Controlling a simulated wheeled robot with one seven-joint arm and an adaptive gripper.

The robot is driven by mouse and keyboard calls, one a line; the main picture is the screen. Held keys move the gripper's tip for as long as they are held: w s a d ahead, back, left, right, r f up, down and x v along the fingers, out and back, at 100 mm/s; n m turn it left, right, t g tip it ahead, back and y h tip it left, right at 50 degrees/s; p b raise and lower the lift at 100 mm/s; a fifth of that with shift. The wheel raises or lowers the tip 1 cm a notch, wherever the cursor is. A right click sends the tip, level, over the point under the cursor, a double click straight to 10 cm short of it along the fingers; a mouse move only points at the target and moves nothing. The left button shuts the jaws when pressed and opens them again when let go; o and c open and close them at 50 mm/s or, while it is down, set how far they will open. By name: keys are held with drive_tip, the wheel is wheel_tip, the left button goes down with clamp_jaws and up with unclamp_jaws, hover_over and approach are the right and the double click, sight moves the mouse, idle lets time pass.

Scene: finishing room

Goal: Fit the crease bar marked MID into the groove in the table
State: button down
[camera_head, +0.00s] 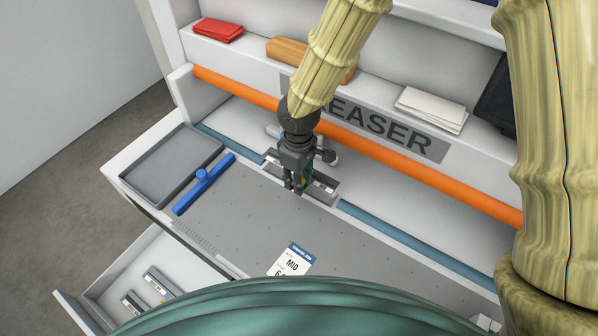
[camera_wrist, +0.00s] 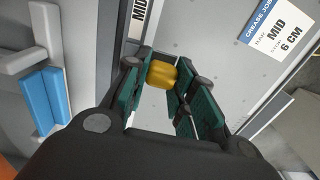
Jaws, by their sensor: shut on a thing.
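My gripper (camera_head: 297,187) points down at the grey holder along the back edge of the table (camera_head: 240,215). In the wrist view, my gripper (camera_wrist: 170,82) is shut on a yellow knob (camera_wrist: 162,74). A pale label reading MID (camera_wrist: 140,14) shows just beyond the fingers, on the crease bar under the knob. In the head view the crease bar (camera_head: 322,184) shows partly beside the fingers, at the holder. The fingers hide most of the bar and the groove. I cannot tell whether the bar is seated or just above the groove.
A job card (camera_head: 292,262) reading MID, 6 CM lies on the table. A blue stop (camera_head: 203,184) and grey tray (camera_head: 170,165) are at left. An open drawer (camera_head: 110,268) holds other bars. An orange rail (camera_head: 400,171) runs behind my gripper.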

drive_tip(key=shift+s+f, duration=0.25)
drive_tip(key=shift+s, duration=0.05)
drive_tip(key=shift+f+b, duration=0.3)
drive_tip(key=shift+b, duration=0.15)
drive_tip(key=shift+w+f+b, duration=0.2)
drive_tip(key=shift+w+f, duration=0.15)
drive_tip(key=shift+f, duration=0.2)
drive_tip(key=shift+w+f+b, duration=0.2)
drive_tip(key=shift+w+f, duration=0.1)
drive_tip(key=shift+f, duration=0.5)
drive_tip(key=shift+s+f+b, duration=0.25)
drive_tip(key=shift+s+b, duration=0.15)
drive_tip(key=shift+b, duration=0.05)
drive_tip(key=shift+w+f, duration=0.15)
drive_tip(key=shift+w, duration=0.1)
drive_tip(key=shift+s, duration=0.1)
